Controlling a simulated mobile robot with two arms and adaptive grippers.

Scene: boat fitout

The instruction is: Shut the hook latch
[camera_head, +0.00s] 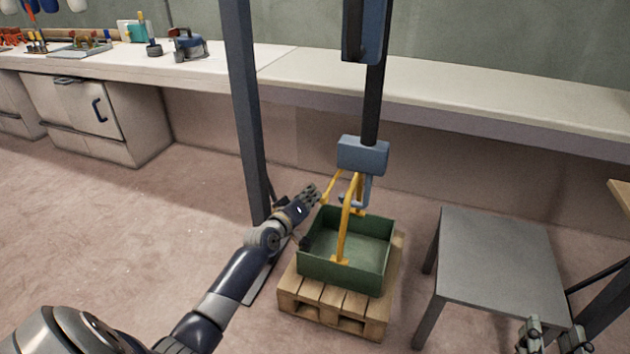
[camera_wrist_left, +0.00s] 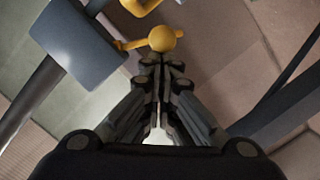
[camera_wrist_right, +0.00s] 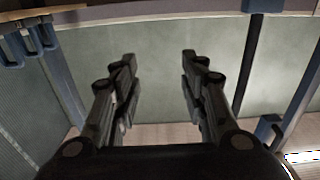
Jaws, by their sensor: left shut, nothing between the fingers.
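A blue-grey hook block (camera_head: 362,154) hangs from a dark post, with a hook (camera_head: 367,188) below it. A yellow latch lever (camera_head: 333,184) slants down and left from the block. Its round yellow knob (camera_wrist_left: 162,38) sits just beyond my left fingertips in the left wrist view. My left gripper (camera_head: 316,192) is shut and empty beside the knob; whether it touches is unclear. A yellow bail handle (camera_head: 345,222) rises from the green crate (camera_head: 342,274) to the hook; how they engage is partly hidden. My right gripper (camera_wrist_right: 158,65) is open and empty, away at the lower right (camera_head: 555,332).
The crate stands on a wooden pallet (camera_head: 332,318). A grey table (camera_head: 500,262) is to its right. A dark upright post (camera_head: 245,110) stands left of the hook. A long bench (camera_head: 450,88) runs along the back wall. Open floor lies left.

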